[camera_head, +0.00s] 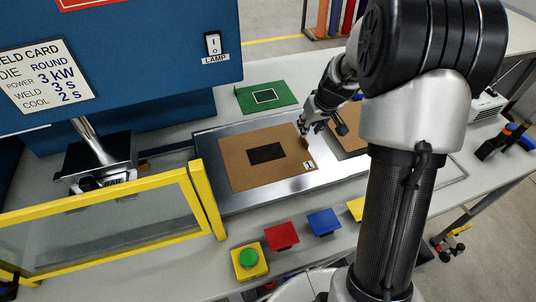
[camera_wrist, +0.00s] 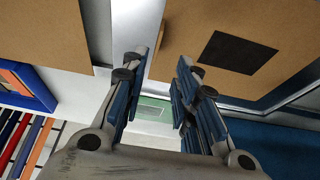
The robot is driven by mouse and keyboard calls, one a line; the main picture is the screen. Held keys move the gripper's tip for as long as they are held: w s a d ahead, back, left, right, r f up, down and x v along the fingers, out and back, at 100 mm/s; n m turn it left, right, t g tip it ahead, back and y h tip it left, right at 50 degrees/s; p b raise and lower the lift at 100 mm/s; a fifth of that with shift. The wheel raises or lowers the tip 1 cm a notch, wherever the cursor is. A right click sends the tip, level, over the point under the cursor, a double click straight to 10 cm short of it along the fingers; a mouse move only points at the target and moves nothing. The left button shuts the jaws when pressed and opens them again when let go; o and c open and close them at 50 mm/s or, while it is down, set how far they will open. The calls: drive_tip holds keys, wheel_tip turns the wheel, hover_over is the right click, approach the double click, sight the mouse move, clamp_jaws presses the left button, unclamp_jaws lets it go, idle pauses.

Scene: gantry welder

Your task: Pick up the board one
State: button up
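A brown board (camera_head: 238,160) with a dark rectangle in its middle and a small white label at its near right corner lies flat on the metal tray (camera_head: 222,201). My gripper (camera_head: 307,131) is at the first board's right edge, by a small brown tab (camera_head: 305,144). In the wrist view, my gripper (camera_wrist: 158,72) is open, its fingers apart. The first board (camera_wrist: 190,30) is at upper right, its tab (camera_wrist: 154,50) showing between the fingertips, and the second board (camera_wrist: 40,25) at upper left.
A green board (camera_head: 266,96) lies behind the tray. A yellow-framed clear guard (camera_head: 110,225) and the blue welder (camera_head: 130,50) stand at left. Red (camera_head: 282,236), blue (camera_head: 324,221) and yellow blocks and a green button (camera_head: 249,258) line the front edge.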

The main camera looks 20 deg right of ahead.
drive_tip(key=shift+x, duration=1.2)
drive_tip(key=x, duration=0.1)
drive_tip(key=b+x, duration=0.1)
drive_tip(key=x, duration=0.1)
drive_tip(key=b+x, duration=0.1)
drive_tip(key=x, duration=0.1)
drive_tip(key=shift+s+d+f, duration=0.2)
drive_tip(key=shift+d, duration=0.05)
drive_tip(key=shift+r, duration=0.1)
clamp_jaws()
